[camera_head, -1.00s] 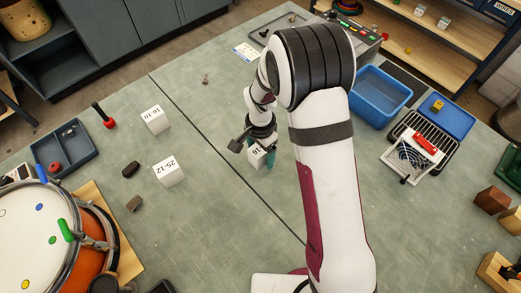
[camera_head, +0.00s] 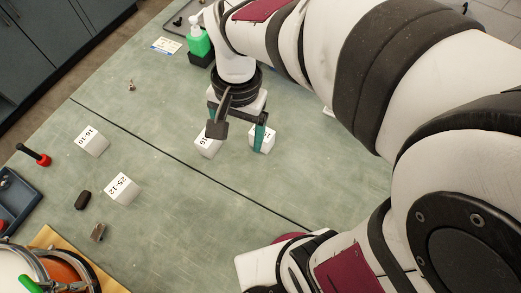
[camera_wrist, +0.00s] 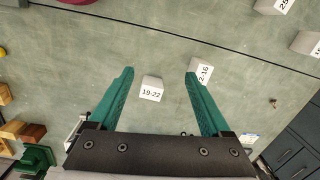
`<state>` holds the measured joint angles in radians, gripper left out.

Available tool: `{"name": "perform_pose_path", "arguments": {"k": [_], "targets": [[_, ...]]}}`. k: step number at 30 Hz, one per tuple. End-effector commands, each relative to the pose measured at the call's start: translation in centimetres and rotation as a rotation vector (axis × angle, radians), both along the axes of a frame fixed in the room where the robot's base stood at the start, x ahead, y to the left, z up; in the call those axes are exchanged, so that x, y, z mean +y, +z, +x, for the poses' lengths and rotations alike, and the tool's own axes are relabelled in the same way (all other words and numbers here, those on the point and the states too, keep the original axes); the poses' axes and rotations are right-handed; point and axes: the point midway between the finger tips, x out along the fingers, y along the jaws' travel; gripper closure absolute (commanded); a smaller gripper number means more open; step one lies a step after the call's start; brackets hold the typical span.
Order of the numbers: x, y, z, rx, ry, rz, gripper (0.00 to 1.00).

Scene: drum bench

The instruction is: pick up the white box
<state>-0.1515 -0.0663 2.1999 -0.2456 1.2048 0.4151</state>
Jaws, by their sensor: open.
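Several white boxes with printed labels are on the bench, and the task does not say which one it means. One marked 19-22 (camera_wrist: 152,90) shows between my fingers in the wrist view; in the head view a white box (camera_head: 266,140) stands partly behind my teal finger. Another, its label ending in 16 (camera_head: 208,147), is partly hidden by my other finger; it also shows by the right fingertip in the wrist view (camera_wrist: 203,68). My gripper (camera_head: 239,134) is open and empty above these two. Boxes 16-10 (camera_head: 92,142) and 25-12 (camera_head: 122,189) stand further left.
A green-and-white bottle (camera_head: 199,42) stands behind my gripper. A red-and-black tool (camera_head: 36,155), a dark oval object (camera_head: 83,200) and a small brown block (camera_head: 98,232) lie at the left, near the drum (camera_head: 62,272). The bench between the left boxes and my gripper is clear.

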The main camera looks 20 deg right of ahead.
Motion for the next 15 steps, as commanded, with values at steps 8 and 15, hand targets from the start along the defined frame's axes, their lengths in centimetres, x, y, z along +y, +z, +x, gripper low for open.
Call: {"name": "perform_pose_path", "arguments": {"k": [8, 15], "targets": [[-2.1, 0.6, -12.2, -0.023, 0.144, 0.089, 0.18], [-2.1, 0.5, -12.6, -0.022, 0.155, 0.093, 0.16]]}}
